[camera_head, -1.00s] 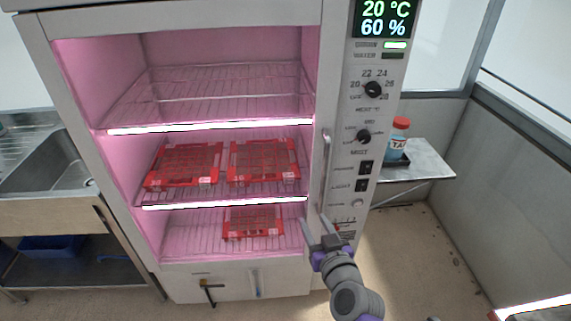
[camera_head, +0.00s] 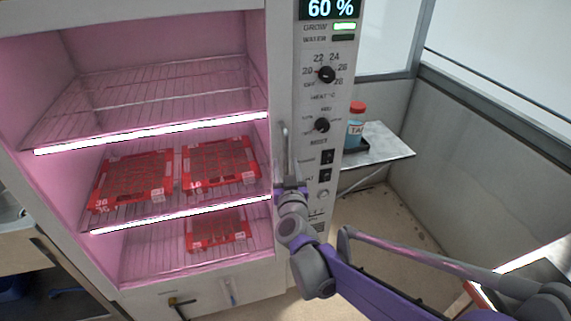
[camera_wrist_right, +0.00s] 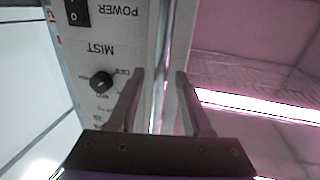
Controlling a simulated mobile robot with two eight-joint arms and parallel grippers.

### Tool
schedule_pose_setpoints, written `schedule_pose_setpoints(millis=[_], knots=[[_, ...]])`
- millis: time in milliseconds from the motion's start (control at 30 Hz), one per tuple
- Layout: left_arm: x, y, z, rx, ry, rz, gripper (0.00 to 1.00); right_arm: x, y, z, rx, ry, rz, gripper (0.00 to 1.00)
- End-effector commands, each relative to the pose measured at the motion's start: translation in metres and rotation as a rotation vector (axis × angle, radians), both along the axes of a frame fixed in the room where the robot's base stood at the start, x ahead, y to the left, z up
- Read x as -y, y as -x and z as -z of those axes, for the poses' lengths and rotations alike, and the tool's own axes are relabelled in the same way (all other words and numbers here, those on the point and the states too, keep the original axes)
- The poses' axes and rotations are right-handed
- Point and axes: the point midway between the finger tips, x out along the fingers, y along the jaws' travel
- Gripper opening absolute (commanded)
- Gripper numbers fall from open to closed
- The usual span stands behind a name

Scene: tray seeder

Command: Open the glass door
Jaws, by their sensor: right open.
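The glass door (camera_head: 257,50) covers the front of a pink-lit cabinet; it looks shut, though its clear pane is hard to make out. Its upright metal handle (camera_head: 284,148) is at the door's right edge, beside the control panel. My right gripper (camera_head: 290,187) is at the handle's lower part in the head view, hiding its lower end. In the right wrist view the open fingers (camera_wrist_right: 161,75) stand on either side of the upright handle bar (camera_wrist_right: 159,100), with gaps showing. My left gripper is not in view.
The control panel (camera_head: 322,105) with knobs and switches lies right of the handle. Red trays (camera_head: 133,180) sit on wire shelves inside. A red-capped bottle (camera_head: 356,125) stands on a small side shelf (camera_head: 388,150). A wall (camera_head: 470,160) borders the right; some floor is free between.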

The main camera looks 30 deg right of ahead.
Motion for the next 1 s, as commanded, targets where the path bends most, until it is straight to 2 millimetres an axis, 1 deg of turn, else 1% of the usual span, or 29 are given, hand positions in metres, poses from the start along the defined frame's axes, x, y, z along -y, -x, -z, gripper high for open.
schedule_pose_setpoints(millis=[33, 133, 400, 433, 467, 500, 700, 1000], knots=[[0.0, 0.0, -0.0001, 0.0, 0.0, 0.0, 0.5, 0.0026, -0.0046, -0.0001, 0.0, 0.001, 0.001, 0.5], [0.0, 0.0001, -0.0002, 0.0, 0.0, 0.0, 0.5, 0.0048, -0.0091, 0.0, 0.0, 0.001, 0.001, 0.5], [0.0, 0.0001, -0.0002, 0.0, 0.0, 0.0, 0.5, 0.0052, -0.0105, 0.0001, 0.0, 0.0, 0.0, 0.5], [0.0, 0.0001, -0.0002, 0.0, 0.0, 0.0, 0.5, 0.0052, -0.0105, 0.0001, 0.0, 0.0, 0.0, 0.48], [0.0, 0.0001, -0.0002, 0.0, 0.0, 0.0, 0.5, 0.0051, -0.0104, 0.0001, 0.0, 0.0, 0.0, 0.42], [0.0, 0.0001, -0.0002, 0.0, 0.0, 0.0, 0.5, 0.005, -0.0104, 0.0001, 0.0, 0.0, 0.0, 0.35], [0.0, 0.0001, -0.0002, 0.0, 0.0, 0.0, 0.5, 0.005, -0.0104, 0.0001, 0.0, 0.0, 0.0, 0.0], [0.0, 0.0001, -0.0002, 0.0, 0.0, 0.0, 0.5, 0.0049, -0.0103, 0.0001, 0.0, 0.0, 0.0, 0.0]])
